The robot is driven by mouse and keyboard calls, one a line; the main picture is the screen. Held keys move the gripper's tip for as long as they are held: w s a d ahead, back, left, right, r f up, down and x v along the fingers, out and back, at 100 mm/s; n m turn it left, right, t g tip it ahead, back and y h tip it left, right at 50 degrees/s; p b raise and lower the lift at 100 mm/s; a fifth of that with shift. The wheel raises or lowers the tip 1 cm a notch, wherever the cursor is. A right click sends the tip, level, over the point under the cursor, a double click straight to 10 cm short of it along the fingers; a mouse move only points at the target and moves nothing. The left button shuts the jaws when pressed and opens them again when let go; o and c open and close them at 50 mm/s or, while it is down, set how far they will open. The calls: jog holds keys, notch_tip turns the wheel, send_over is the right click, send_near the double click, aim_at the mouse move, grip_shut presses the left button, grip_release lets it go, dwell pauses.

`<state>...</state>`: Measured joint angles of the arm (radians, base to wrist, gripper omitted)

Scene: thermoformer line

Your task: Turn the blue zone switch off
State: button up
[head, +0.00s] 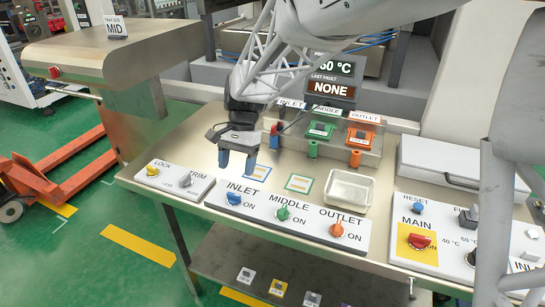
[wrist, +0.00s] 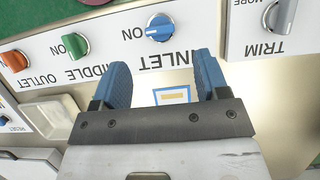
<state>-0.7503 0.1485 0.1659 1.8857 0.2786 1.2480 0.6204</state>
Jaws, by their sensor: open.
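The blue zone switch (head: 233,198) is a round knob on the white INLET panel at the table's front edge. In the wrist view the blue knob (wrist: 160,27) sits beyond my fingertips, and its white mark lies toward the ON label. My gripper (head: 238,164) is over the table behind the switch, with its blue fingers pointing down. In the wrist view my gripper (wrist: 161,68) is open, with a clear gap between the fingers and nothing in it. The fingers are apart from the knob.
Green MIDDLE (head: 283,213) and orange OUTLET (head: 337,229) knobs share the panel. The LOCK/TRIM panel (head: 172,183) is left, the MAIN panel (head: 432,258) right. A white tray (head: 350,190) and colored holders (head: 318,133) stand behind. A blue-framed card (head: 258,172) lies near the gripper.

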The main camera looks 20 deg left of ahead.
aim_at(233, 194)
jog(key=shift+f, duration=0.1)
jog(key=shift+x, duration=3.8)
jog(key=c, duration=0.9)
